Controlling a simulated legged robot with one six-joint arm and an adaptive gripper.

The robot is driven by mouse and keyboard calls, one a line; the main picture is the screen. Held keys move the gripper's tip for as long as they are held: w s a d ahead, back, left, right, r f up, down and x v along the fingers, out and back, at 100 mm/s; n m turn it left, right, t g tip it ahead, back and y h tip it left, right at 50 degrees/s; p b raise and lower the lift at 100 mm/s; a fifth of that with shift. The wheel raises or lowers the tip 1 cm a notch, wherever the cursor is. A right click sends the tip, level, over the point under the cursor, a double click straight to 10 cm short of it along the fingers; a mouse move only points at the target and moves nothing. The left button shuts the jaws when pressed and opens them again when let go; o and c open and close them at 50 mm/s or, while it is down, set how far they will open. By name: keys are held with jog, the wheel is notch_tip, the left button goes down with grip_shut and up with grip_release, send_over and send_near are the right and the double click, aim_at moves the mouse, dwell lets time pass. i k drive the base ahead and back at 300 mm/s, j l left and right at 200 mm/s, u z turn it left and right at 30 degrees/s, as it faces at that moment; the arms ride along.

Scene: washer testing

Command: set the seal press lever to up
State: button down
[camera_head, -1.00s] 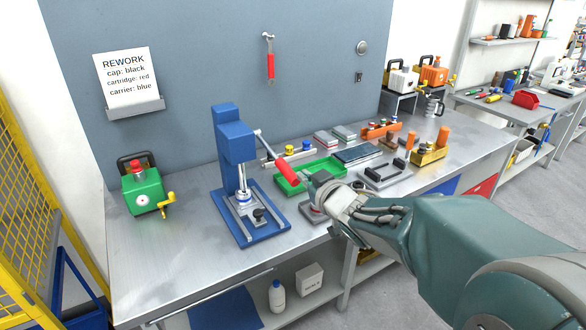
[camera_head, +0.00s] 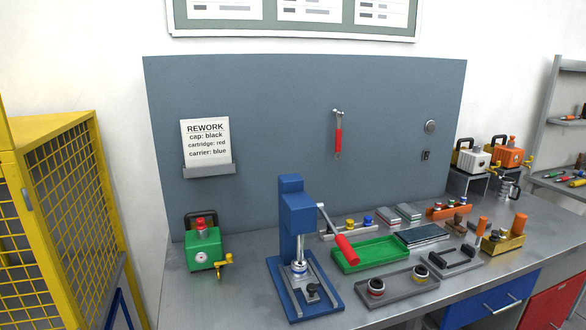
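The blue seal press (camera_head: 291,225) stands upright on the bench, left of the green tray. Its lever is a grey rod with a red grip (camera_head: 346,249). The lever slopes down to the right from the press's upper part, so the grip sits low, over the green tray's left end. A small light-coloured part sits under the press's ram on its blue base (camera_head: 305,290). My gripper and arm are not in view, and nothing touches the lever.
A green tray (camera_head: 371,254) and a grey carrier with round parts (camera_head: 397,287) lie right of the press. A green unit (camera_head: 205,247) stands to its left. A red-handled tool (camera_head: 338,134) hangs on the panel. A yellow cage (camera_head: 67,190) stands at left.

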aim_at(350, 255)
jog(key=j+z, duration=0.1)
jog(key=z, duration=0.2)
jog(key=j+z, duration=0.1)
jog(key=z, duration=0.2)
jog(key=k+j+z, duration=0.35)
jog(key=j, duration=0.25)
jog(key=k+j+z, duration=0.35)
jog(key=k+j, duration=0.9)
jog(key=k+j+z, duration=0.1)
jog(key=k+j, duration=0.7)
jog(key=i+l, duration=0.35)
jog(key=i, duration=0.3)
jog(key=i+l+u, duration=0.15)
jog(key=i+l, duration=0.25)
jog(key=i, duration=0.2)
jog(key=i+l, duration=0.4)
jog(key=i, duration=0.25)
jog(key=i+l+u, duration=0.1)
jog(key=i+l, duration=0.35)
jog(key=i, duration=0.15)
